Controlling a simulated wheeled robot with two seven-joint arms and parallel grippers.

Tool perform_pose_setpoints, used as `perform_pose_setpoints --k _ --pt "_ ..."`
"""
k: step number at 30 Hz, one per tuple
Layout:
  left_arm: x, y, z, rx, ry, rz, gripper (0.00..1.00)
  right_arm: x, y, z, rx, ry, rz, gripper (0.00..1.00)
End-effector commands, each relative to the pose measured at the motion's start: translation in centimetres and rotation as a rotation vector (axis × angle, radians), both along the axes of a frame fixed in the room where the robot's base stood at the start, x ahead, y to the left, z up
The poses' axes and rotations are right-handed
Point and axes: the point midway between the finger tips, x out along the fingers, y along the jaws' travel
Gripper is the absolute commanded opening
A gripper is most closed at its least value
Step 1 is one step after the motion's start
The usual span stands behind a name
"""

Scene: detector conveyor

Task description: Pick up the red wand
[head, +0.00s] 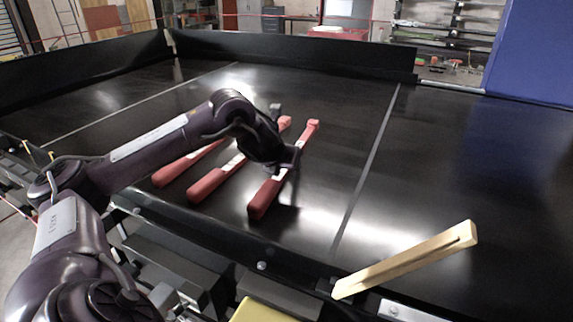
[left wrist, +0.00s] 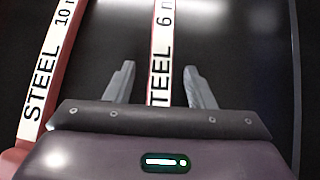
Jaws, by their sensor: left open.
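Three red wands with white labels lie side by side on the black conveyor in the head view: the left one (head: 183,167), the middle one (head: 207,184) and the right one (head: 263,197). My left gripper (head: 289,166) is over the right wand and hides part of it. In the left wrist view the open fingers (left wrist: 160,78) appear on either side of a label reading STEEL 6 (left wrist: 161,45), with nothing gripped. I cannot tell the exact height of the fingertips over it. A neighbouring wand (left wrist: 50,70), labelled STEEL 10, lies to the left. My right gripper is not in view.
Black side walls (head: 300,52) border the far side of the conveyor (head: 440,170). A blue panel (head: 535,55) stands at the far right.

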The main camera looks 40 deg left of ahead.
Motion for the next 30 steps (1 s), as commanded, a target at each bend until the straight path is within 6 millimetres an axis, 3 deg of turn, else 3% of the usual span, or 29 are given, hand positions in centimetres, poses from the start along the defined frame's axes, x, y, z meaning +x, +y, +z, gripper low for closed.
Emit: perform_pose_setpoints --k 2,13,23,30 --pt "0.0 0.0 0.0 0.000 0.000 0.000 0.46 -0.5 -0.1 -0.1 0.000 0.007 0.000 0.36" --pt "0.0 0.0 0.0 -0.001 -0.001 0.000 0.00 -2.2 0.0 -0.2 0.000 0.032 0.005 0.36" --pt "0.1 0.0 0.5 -0.002 -0.005 0.001 0.00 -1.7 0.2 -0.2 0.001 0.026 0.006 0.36" --pt "0.2 -0.1 3.6 -0.005 -0.011 0.000 0.00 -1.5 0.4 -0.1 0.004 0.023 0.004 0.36"
